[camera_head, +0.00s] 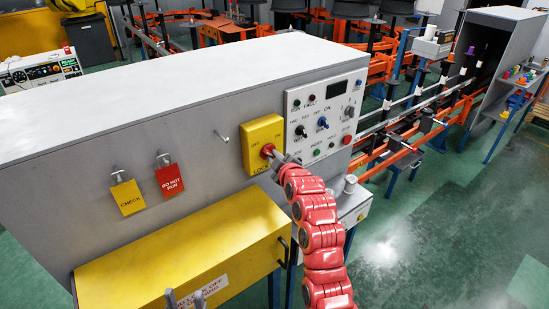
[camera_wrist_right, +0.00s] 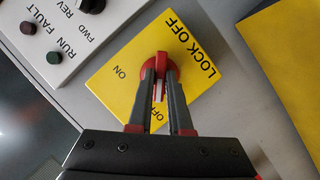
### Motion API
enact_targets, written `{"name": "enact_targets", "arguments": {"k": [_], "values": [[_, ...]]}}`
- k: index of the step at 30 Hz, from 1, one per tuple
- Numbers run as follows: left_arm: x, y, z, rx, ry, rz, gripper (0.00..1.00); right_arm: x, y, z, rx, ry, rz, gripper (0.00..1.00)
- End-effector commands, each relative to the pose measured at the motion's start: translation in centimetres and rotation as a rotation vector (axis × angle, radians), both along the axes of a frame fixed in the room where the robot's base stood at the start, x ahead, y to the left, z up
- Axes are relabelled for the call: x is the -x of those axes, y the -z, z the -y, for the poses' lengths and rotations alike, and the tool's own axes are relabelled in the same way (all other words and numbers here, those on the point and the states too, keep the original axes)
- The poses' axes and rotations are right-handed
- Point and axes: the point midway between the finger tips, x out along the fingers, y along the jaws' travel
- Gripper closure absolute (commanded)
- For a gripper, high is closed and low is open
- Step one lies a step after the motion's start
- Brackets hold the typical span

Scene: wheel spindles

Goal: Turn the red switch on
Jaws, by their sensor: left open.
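The red switch (camera_wrist_right: 161,65) is a round knob with a narrow handle on a yellow lock-off plate (camera_head: 263,132) marked ON and OFF. In the right wrist view its handle lies between my right gripper's fingers and points roughly towards the OFF mark. My right gripper (camera_wrist_right: 161,77) appears shut on this handle, one finger on each side; the fingers hide part of it. In the head view the switch (camera_head: 267,150) shows just beyond the tips of my right gripper (camera_head: 276,159). My left gripper (camera_head: 185,299) is open and empty at the bottom edge, in front of the yellow box.
A control panel (camera_head: 325,108) with knobs and lights is right of the plate. Yellow CHECK (camera_head: 128,197) and red DO NOT RUN (camera_head: 170,180) tags hang left on the grey cabinet (camera_head: 60,185). A yellow box (camera_head: 190,250) juts out below. Green floor is clear at right.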

Motion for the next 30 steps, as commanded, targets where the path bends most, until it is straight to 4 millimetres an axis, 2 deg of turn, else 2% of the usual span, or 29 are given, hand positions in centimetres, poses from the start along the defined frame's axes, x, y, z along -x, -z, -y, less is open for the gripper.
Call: {"name": "enact_targets", "arguments": {"k": [14,20,30], "values": [[0.0,0.6,0.0,0.000,0.000,0.000,0.50,0.0,0.1,0.0,-0.016,0.000,-0.011,1.00],[0.0,2.5,0.0,0.000,0.000,0.000,0.50,-0.1,0.2,0.2,-0.082,0.002,-0.054,1.00],[0.0,7.5,0.0,0.000,0.000,0.000,0.50,-0.2,0.5,0.4,-0.310,0.002,-0.222,1.00]]}}
